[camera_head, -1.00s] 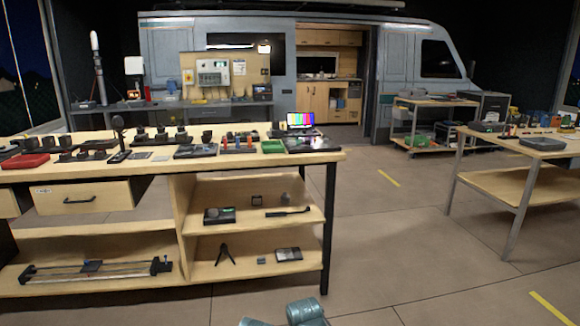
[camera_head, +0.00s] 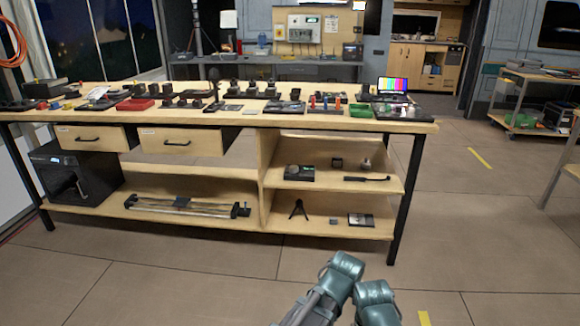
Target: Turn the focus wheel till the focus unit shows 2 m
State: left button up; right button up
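I cannot pick out the focus wheel or the focus unit for sure. Several small dark devices (camera_head: 245,90) stand along the long wooden workbench (camera_head: 330,124), too small to identify or read. No 2 m reading can be made out. Teal rounded parts of my own arms show at the bottom centre, in front of the workbench and apart from it. My gripper fingers do not show.
The workbench has two drawers (camera_head: 176,143) and lower shelves with a rail slider (camera_head: 185,207) and a small tripod (camera_head: 298,209). A colour-bar laptop (camera_head: 392,86) stands at its right end. The floor (camera_head: 180,270) in front is clear. A side cart (camera_head: 520,100) stands at right.

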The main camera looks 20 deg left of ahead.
aim_at(292, 169)
jog(key=i+u, duration=0.1)
jog(key=u, duration=0.3)
jog(key=i+l+u, duration=0.1)
jog(key=u, duration=0.25)
jog(key=i+l+u, duration=0.45)
jog(key=l, duration=0.25)
jog(key=i+l+u, duration=0.2)
jog(key=i+l, duration=0.15)
jog(key=l, duration=0.2)
jog(key=i+l, duration=0.35)
jog(key=l, duration=0.3)
jog(key=i+l, duration=0.15)
jog(key=l, duration=0.15)
jog(key=i+l+u, duration=0.1)
jog(key=l, duration=0.25)
jog(key=i+l, duration=0.25)
jog(key=l, duration=0.1)
